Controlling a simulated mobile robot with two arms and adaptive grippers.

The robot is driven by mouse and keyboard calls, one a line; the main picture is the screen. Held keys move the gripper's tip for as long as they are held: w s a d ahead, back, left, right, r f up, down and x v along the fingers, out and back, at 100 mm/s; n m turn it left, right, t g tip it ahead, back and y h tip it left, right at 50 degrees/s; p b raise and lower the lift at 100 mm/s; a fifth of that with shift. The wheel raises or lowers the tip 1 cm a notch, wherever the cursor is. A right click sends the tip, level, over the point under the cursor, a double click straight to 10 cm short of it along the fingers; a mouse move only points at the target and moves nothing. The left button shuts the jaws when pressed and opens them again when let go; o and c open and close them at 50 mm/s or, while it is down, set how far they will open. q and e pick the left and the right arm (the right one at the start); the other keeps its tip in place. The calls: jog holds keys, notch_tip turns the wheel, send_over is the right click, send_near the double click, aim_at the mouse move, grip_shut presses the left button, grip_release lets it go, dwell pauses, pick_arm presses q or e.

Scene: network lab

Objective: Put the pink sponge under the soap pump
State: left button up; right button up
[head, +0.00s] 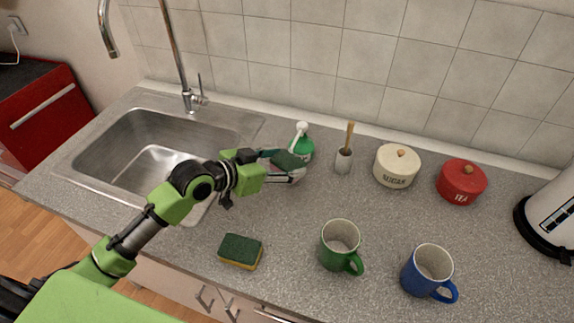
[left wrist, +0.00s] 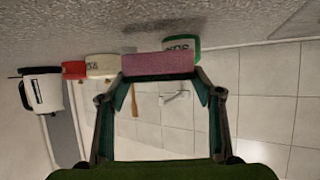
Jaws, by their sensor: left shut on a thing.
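The pink sponge (left wrist: 158,64) is between the fingertips of my left gripper (head: 288,168) in the left wrist view, which shows the scene upside down. My left gripper is shut on it. In the head view the fingers largely hide the sponge. The soap pump (head: 305,148), a green bottle with a white pump head, stands upright on the counter just behind the fingertips. It also shows in the left wrist view (left wrist: 181,43), partly hidden behind the sponge. I cannot tell whether the sponge touches the bottle. My right gripper is not in view.
The sink (head: 103,133) with its tap is at the left. A brush holder (head: 343,162), a white sugar pot (head: 396,171) and a red tea pot (head: 461,186) stand right of the pump. A green-yellow sponge (head: 240,249), green mug (head: 338,252) and blue mug (head: 420,280) are nearer.

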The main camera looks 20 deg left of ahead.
aim_at(287, 170)
pick_arm(q)
jog(key=shift+w+d, duration=0.3)
jog(key=shift+w, duration=0.1)
jog(key=shift+w+f, duration=0.1)
jog(key=shift+f, duration=0.05)
notch_tip(287, 170, down, 3)
jog(key=shift+f+p, duration=0.15)
jog(key=shift+p, duration=0.3)
jog(key=shift+f, duration=0.1)
jog(key=o, duration=0.7)
